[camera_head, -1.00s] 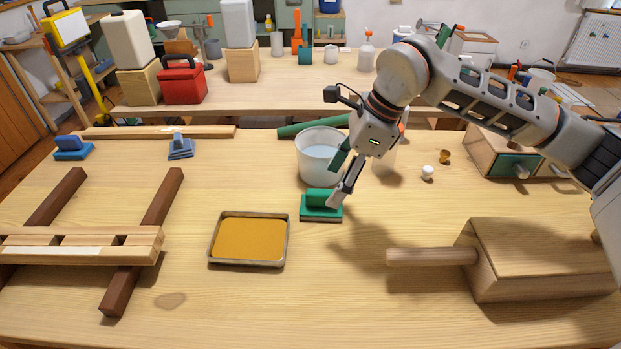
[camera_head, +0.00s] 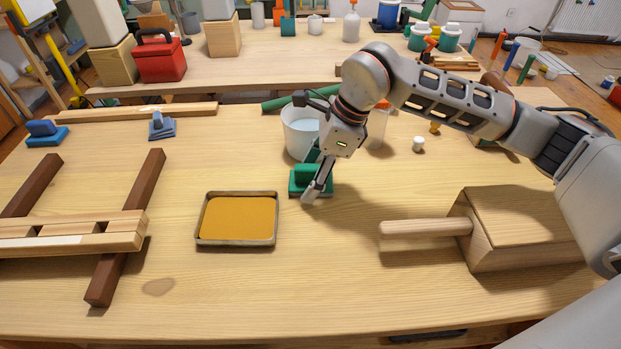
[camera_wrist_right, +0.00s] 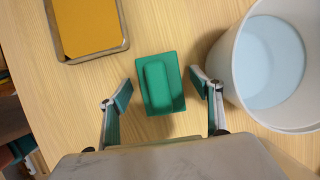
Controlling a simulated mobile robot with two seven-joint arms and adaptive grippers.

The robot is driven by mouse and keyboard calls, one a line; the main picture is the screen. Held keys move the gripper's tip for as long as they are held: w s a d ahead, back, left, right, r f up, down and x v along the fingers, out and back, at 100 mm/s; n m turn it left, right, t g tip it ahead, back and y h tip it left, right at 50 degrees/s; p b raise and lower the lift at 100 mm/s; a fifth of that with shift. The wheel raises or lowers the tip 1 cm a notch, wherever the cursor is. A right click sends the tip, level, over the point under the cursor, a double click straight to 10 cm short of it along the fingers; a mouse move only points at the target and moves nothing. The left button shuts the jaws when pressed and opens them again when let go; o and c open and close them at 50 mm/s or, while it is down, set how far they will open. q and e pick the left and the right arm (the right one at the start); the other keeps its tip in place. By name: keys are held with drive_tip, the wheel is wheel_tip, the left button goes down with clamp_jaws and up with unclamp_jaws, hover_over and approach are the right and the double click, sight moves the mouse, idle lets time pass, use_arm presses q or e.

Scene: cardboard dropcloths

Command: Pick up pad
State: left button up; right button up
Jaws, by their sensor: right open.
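The green pad (camera_head: 304,182) with a raised grip lies on the workbench, just in front of the white bucket. In the right wrist view the pad (camera_wrist_right: 160,84) lies between the two fingertips, with a gap on each side. My right gripper (camera_head: 314,176) is open and empty, pointing down over the pad, and one finger hides part of it in the head view. The open fingers also show in the right wrist view (camera_wrist_right: 162,90). My left gripper is not in view.
The white bucket (camera_head: 299,138) of pale liquid stands close to the right finger. A tray (camera_head: 237,243) of ochre paint lies left of the pad. A wooden block with a handle (camera_head: 425,228) lies to the right. Two blue pads (camera_head: 161,127) (camera_head: 46,135) lie farther left. The front middle is clear.

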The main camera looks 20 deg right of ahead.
sight(311, 167)
drive_tip(key=shift+r, duration=0.1)
drive_tip(key=c, duration=1.2)
drive_tip(key=shift+c, duration=0.2)
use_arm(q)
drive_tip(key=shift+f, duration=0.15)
use_arm(e)
drive_tip(key=shift+r, duration=0.55)
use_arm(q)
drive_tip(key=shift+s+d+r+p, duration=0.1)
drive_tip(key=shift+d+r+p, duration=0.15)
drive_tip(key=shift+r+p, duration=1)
use_arm(e)
wheel_tip(311, 167, up, 19)
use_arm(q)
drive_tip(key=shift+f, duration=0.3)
use_arm(e)
drive_tip(key=shift+o, duration=0.7)
drive_tip(key=shift+f, duration=0.1)
